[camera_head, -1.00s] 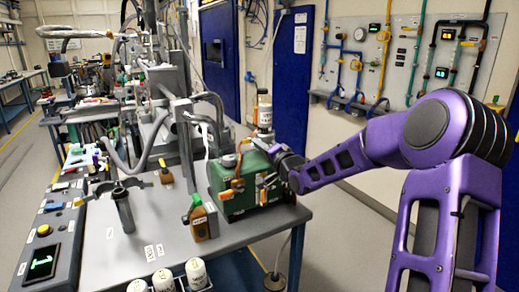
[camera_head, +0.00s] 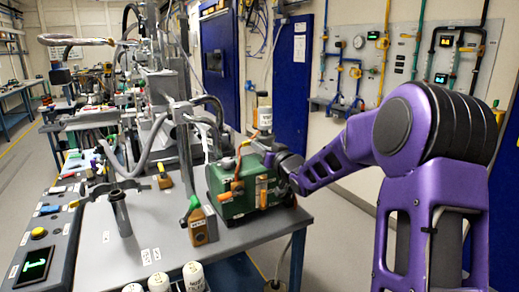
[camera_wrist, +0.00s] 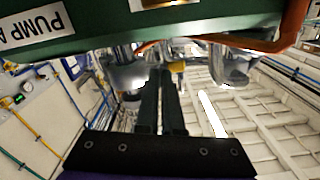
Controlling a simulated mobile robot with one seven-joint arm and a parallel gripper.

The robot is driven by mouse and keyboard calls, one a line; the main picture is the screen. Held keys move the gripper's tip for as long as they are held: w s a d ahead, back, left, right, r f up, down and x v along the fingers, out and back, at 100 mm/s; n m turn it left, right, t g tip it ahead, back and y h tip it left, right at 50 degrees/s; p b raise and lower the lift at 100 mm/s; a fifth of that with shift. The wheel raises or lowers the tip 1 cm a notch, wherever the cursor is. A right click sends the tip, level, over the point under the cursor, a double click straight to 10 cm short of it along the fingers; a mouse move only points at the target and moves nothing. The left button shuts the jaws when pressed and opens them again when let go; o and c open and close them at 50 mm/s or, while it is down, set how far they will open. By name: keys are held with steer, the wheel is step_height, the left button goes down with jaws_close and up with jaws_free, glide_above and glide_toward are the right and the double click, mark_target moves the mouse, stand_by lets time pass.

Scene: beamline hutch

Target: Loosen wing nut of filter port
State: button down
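The green pump (camera_head: 232,204) stands at the right end of the grey bench in the head view. Its underside or side (camera_wrist: 200,28), with a "PUMP A" label, fills the top of the wrist view. My gripper (camera_wrist: 161,72) shows two dark fingers close together with a narrow gap, pointing toward blurred metal fittings below the pump's edge. A silvery fitting (camera_wrist: 124,74) lies left of the fingertips and another (camera_wrist: 231,70) lies right. I cannot tell which is the wing nut or filter port, nor whether the fingers touch anything. In the head view the fingertips are hidden behind the pump.
A dark upright cylinder (camera_head: 120,214) stands at left. The grey bench (camera_head: 165,228) has bare room between them.

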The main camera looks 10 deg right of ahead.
steer(key=shift+n, duration=0.6)
steer(key=shift+r, duration=0.1)
steer(key=c, duration=1)
jaws_free()
steer(key=shift+c, duration=0.2)
